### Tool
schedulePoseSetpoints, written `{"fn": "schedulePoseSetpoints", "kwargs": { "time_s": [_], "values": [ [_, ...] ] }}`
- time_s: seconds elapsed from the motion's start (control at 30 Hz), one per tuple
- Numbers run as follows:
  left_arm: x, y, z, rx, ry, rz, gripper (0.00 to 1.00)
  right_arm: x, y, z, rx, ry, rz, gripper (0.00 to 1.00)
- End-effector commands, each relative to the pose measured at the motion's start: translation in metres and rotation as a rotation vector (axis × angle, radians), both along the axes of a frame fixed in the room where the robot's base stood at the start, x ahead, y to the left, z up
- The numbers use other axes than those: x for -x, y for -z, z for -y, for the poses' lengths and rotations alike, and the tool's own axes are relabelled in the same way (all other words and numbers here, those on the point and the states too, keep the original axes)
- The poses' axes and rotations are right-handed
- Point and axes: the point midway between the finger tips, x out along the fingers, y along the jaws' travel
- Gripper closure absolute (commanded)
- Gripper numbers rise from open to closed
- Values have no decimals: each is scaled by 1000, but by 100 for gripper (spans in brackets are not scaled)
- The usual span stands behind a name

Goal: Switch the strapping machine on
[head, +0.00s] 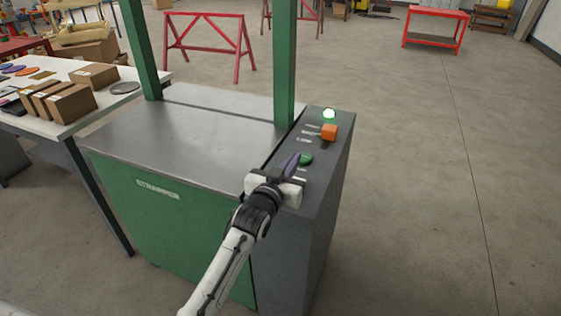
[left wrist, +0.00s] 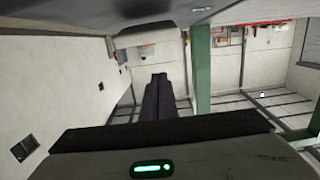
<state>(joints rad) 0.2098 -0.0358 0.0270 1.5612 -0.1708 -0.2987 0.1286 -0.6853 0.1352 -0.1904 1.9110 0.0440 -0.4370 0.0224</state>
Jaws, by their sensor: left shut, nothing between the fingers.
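The strapping machine (head: 180,215) has a green body, a steel top and a green upright arch. Its dark grey control column (head: 325,205) stands at its right side. In the left wrist view the shut dark fingers (left wrist: 165,98) show. My right gripper is not in view.
A white table (head: 50,125) with cardboard boxes (head: 70,103) stands left of the machine. Red trestles (head: 210,45) and a red cart (head: 435,30) stand farther back. The floor (head: 430,180) right of the machine is clear.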

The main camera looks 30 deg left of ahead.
Motion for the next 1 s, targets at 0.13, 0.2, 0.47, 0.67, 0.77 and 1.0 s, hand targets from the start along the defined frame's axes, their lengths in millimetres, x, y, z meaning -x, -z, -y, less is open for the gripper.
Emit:
{"fn": "schedulePoseSetpoints", "kwargs": {
  "time_s": [0.13, 0.2, 0.47, 0.67, 0.77, 1.0],
  "values": [
    [33, -8, 2, -1, 1, -2, 100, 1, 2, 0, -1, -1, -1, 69],
    [46, -13, 3, -1, 1, -2, 100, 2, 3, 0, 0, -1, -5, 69],
    [81, -28, 5, 0, 0, -2, 100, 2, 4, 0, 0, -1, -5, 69],
    [90, -33, 6, 0, 1, -1, 100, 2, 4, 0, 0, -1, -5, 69],
    [90, -33, 6, 0, 1, -2, 100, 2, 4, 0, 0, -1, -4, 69],
    [90, -33, 6, 0, 0, -2, 100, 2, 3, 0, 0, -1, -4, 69]
  ]
}}
